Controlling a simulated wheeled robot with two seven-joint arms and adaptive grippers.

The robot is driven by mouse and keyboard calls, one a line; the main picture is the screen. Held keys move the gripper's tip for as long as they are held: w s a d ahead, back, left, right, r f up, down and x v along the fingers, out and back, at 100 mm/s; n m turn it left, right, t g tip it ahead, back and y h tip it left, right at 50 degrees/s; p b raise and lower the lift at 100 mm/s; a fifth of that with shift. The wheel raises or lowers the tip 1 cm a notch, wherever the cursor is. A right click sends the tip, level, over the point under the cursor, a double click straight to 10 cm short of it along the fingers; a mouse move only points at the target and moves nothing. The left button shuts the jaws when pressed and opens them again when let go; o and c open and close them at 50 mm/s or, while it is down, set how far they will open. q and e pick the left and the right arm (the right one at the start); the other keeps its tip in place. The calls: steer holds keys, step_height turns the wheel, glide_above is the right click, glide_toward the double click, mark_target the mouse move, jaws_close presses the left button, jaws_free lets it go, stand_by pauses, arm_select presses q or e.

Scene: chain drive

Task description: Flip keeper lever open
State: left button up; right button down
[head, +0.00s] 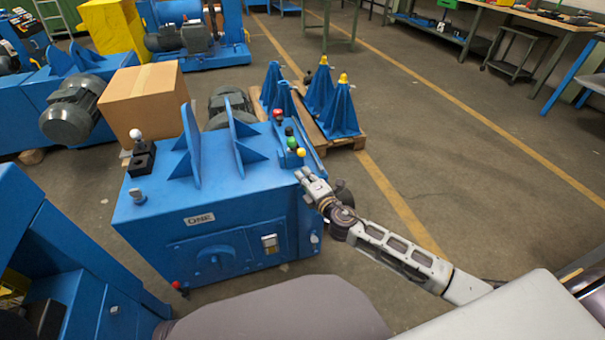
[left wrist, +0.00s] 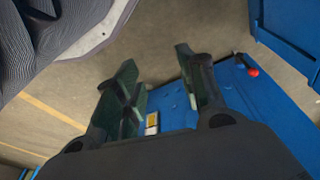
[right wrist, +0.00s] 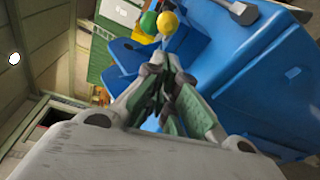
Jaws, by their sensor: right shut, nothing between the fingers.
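A blue machine (head: 215,217) labelled ONE stands left of centre in the head view. Knobbed levers line its right edge: a red knob (head: 278,115), a black knob (head: 288,131), a green knob (head: 292,143) and a yellow knob (head: 301,153). I cannot tell which lever is the keeper. My right gripper (head: 303,175) is shut and empty, just below the yellow knob. In the right wrist view the yellow knob (right wrist: 167,22) and green knob (right wrist: 148,22) show beyond its fingertips (right wrist: 166,65). My left gripper (left wrist: 152,62) is open and empty, seen only in its wrist view.
A black block with a white knob (head: 135,133) sits at the machine's left top. A red knob (head: 177,287) sticks out low at its front. A cardboard box (head: 147,97) and blue cones (head: 338,110) on a pallet are behind.

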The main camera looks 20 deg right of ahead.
steer(key=shift+w+a+f, duration=0.1)
steer(key=shift+w+a, duration=0.1)
steer(key=shift+w, duration=1)
steer(key=shift+w+a+f, duration=0.1)
steer(key=shift+w+a, duration=0.1)
steer(key=shift+w, duration=0.95)
steer(key=shift+w+a+b, duration=0.2)
steer(key=shift+w+b, duration=0.1)
steer(key=shift+w, duration=0.6)
steer(key=shift+w+a+f, duration=0.1)
steer(key=shift+w+a, duration=0.05)
steer(key=shift+w, duration=0.9)
arm_select(q)
steer(key=shift+w+d+r, duration=0.15)
steer(key=shift+r, duration=0.6)
arm_select(e)
steer(key=shift+w+a, duration=0.1)
steer(key=shift+w, duration=0.15)
arm_select(q)
steer(key=shift+w+b, duration=0.1)
steer(key=shift+b, duration=0.2)
arm_select(e)
steer(key=shift+d+y, duration=0.3)
steer(key=shift+d, duration=0.05)
